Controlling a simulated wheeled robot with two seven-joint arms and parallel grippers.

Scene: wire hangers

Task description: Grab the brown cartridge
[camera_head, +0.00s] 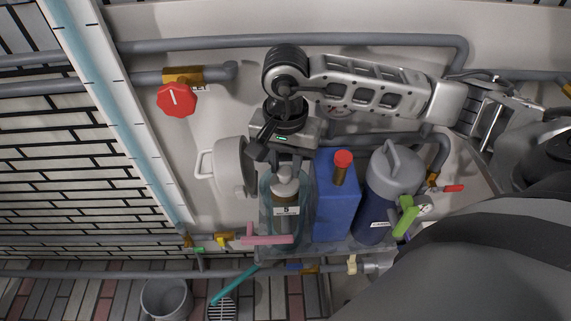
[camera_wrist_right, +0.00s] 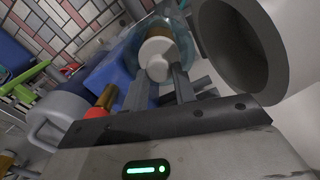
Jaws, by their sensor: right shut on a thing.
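The brown cartridge (camera_head: 286,198) stands upright in a clear bluish holder (camera_head: 268,200) marked with a "5" label. It has a pale grey-white knob on top. My right gripper (camera_head: 286,168) reaches down from above and is shut on the knob. In the right wrist view the pale knob (camera_wrist_right: 157,58) sits between the two fingers, with the brown body (camera_wrist_right: 160,32) just beyond it inside the holder. The lower part of the cartridge is partly hidden by the holder. My left gripper is not in view.
A blue box-shaped container (camera_head: 336,205) with a red cap stands right beside the holder. A dark blue canister (camera_head: 378,205) with a grey lid is further right. A grey round housing (camera_head: 232,167) is close on the left. Pipes (camera_head: 290,42) run along the wall.

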